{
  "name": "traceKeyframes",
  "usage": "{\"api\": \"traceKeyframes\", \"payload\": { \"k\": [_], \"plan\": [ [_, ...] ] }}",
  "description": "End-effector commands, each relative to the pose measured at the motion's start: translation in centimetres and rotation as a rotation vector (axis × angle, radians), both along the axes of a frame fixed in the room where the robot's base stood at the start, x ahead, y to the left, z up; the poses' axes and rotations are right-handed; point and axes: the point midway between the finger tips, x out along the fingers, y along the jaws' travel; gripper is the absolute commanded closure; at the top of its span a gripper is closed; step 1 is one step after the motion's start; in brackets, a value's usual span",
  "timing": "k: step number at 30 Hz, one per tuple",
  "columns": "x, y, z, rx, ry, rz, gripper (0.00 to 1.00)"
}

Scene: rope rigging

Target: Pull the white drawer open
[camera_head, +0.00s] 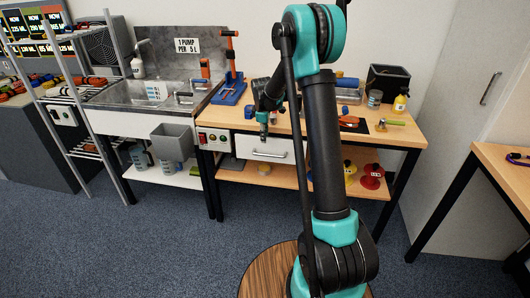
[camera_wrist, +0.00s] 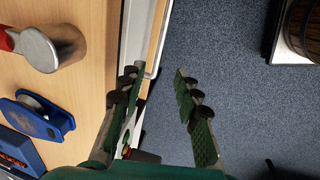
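The white drawer (camera_head: 250,147) is under the wooden workbench top, and its front looks flush with the bench. My gripper (camera_wrist: 156,80) is open and empty, with one finger on the bench side and the other over the floor. In the head view my gripper (camera_head: 262,132) points down in front of the drawer's upper edge; contact with the handle cannot be seen.
A control box (camera_head: 214,139) is left of the drawer. A lower shelf holds a red spool (camera_head: 372,177). Carpet in front is clear.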

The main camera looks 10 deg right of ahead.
Motion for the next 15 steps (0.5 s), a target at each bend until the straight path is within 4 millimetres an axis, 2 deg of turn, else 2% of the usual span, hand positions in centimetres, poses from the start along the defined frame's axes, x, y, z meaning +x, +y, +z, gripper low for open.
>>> {"api": "traceKeyframes", "payload": {
  "k": [9,15],
  "plan": [
    [1.2,-0.4,-6.3,0.0,0.0,0.0,0.67],
    [1.8,-0.6,-9.4,0.0,0.0,0.0,0.67]
  ]
}}
